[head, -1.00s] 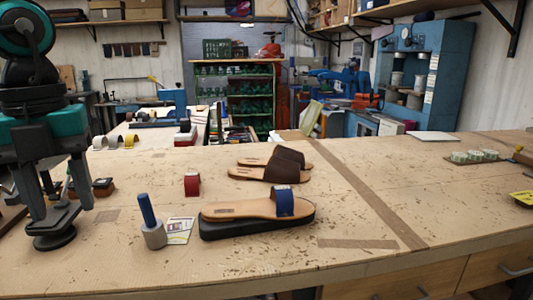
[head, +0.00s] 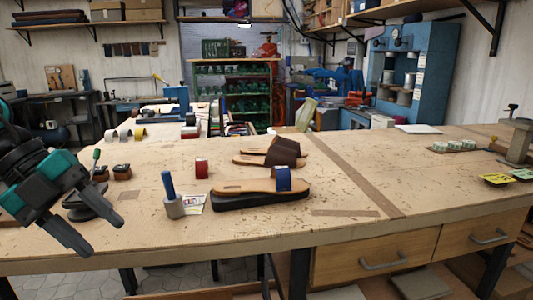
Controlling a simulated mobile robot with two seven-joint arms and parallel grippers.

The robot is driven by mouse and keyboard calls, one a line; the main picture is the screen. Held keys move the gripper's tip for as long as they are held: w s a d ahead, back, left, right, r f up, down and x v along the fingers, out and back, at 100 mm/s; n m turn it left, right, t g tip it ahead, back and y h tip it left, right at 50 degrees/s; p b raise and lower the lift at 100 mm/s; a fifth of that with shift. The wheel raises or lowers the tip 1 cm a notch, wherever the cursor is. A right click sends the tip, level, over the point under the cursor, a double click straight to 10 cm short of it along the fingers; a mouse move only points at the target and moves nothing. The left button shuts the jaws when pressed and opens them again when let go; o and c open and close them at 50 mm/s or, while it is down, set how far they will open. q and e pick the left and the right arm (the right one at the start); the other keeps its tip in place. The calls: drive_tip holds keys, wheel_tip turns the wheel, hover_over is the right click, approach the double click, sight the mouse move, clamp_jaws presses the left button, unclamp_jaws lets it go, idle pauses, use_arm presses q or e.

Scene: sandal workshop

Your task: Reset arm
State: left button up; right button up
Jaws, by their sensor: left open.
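My left gripper (head: 77,242) shows at the left of the head view, dark grey with a teal body. Its two fingers are apart and empty, pointing down and right in front of the bench's left part. It hides part of the bench's front edge. My right gripper is out of view. On the bench (head: 350,216), a sandal with a blue strap (head: 238,187) rests on a black block (head: 262,198). Behind it lie sandals with a brown strap (head: 284,153).
A dark round-based stand (head: 92,205) and brown-and-black items (head: 122,172) are near my left gripper. Yellow pieces (head: 496,179) lie far right. The bench's right middle is clear.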

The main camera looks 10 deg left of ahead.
use_arm(q)
wheel_tip(320, 180, down, 21)
drive_tip(key=w+a+n+t, duration=0.2)
drive_tip(key=w+n+t, duration=0.1)
drive_tip(key=n+t, duration=1.25)
drive_tip(key=s+d+f+n+g+y, duration=0.2)
drive_tip(key=s+d+f+n, duration=0.3)
drive_tip(key=f, duration=0.3)
drive_tip(key=s+d+f+n+g+y+p, duration=0.1)
drive_tip(key=s+d+f+n+g+y, duration=0.2)
drive_tip(key=d+f, duration=0.5)
drive_tip(key=shift+s+f+n+g, duration=0.35)
drive_tip(key=shift+s+n+g, duration=0.1)
drive_tip(key=shift+s+n, duration=0.75)
drive_tip(key=shift+d, duration=0.1)
